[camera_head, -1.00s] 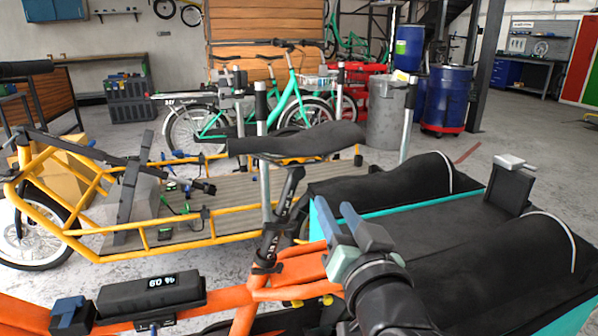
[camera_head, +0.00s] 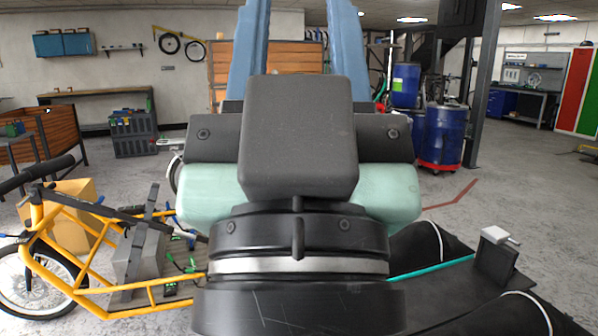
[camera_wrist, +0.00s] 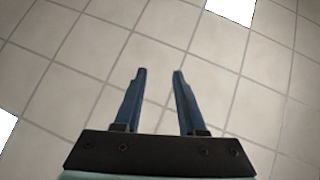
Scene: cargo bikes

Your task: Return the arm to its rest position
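My gripper (camera_head: 298,50) stands upright close in front of the head camera, its two blue fingers pointing up and spread apart. In the wrist view my gripper (camera_wrist: 158,72) is open, with nothing between the fingers, against a tiled ceiling with bright light panels. The black and pale green wrist hides the middle of the head view.
A yellow cargo bike (camera_head: 95,255) stands at the left with a cardboard box (camera_head: 68,205) on it. A black-covered cargo box (camera_head: 455,295) is at the lower right. Blue barrels (camera_head: 440,138) stand behind. Grey floor (camera_head: 530,185) is open at the right.

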